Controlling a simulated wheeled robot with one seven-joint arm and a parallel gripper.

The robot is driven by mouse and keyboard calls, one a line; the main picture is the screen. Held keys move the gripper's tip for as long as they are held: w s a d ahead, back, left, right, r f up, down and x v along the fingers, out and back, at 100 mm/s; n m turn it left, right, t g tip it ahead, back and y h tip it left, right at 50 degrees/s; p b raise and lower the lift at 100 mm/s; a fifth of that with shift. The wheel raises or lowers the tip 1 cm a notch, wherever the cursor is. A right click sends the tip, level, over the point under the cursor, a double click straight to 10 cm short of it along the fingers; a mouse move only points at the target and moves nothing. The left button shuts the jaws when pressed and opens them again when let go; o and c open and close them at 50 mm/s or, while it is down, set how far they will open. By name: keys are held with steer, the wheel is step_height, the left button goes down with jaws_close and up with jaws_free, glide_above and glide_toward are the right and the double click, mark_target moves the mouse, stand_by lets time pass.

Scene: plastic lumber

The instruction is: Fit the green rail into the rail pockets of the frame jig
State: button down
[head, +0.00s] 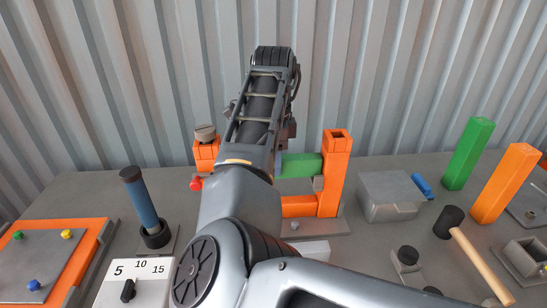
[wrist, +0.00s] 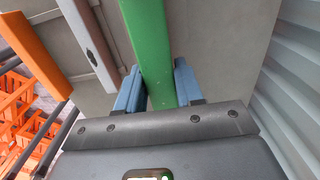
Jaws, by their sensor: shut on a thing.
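The green rail (head: 300,165) lies level near the top of the frame jig, its right end at the inner side of the right orange post (head: 335,170). My arm hides the rail's left part and my gripper in the head view. I cannot tell whether either end sits in a pocket. The frame jig also has a left orange post (head: 206,153) and a lower orange bar (head: 299,206). In the wrist view, the blue fingers of my gripper (wrist: 158,88) are shut on the green rail (wrist: 152,40), one on each side.
A green upright piece (head: 468,153) and an orange one (head: 504,183) stand at the right. A grey box (head: 390,196), a mallet (head: 470,245) and a blue-handled tool (head: 142,202) are on the bench. A corrugated wall (head: 410,70) stands close behind.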

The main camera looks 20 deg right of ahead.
steer(key=shift+f+b, duration=0.35)
steer(key=shift+f, duration=0.65)
steer(key=c, duration=0.6)
jaws_free()
steer(key=shift+c, duration=0.2)
steer(key=shift+r+b, duration=0.35)
steer(key=shift+r, duration=3.55)
